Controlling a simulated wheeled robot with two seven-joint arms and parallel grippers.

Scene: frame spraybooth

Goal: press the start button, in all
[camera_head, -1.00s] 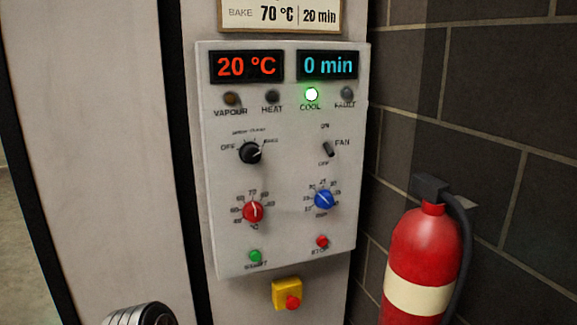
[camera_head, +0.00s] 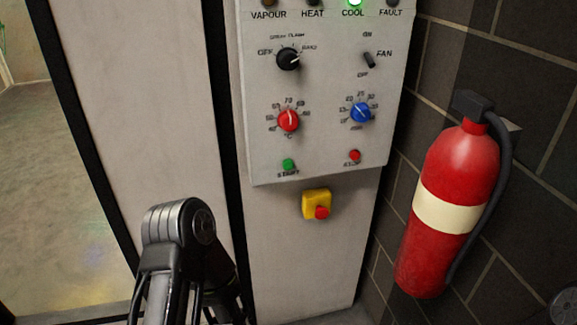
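The green start button (camera_head: 288,165) is at the lower left of the white control panel (camera_head: 330,150) in the head view. Its label below reads START. The red stop button (camera_head: 355,156) is to its right. My arm comes up from the bottom edge, left of and below the start button, apart from the panel. No gripper fingers show on it. Neither gripper is in view.
A red temperature knob (camera_head: 288,121), a blue minute knob (camera_head: 361,113), a black selector (camera_head: 288,58) and a fan switch (camera_head: 369,60) sit above the buttons. A yellow box with a red emergency button (camera_head: 321,212) is below. A fire extinguisher (camera_head: 447,210) hangs at the right against the block wall.

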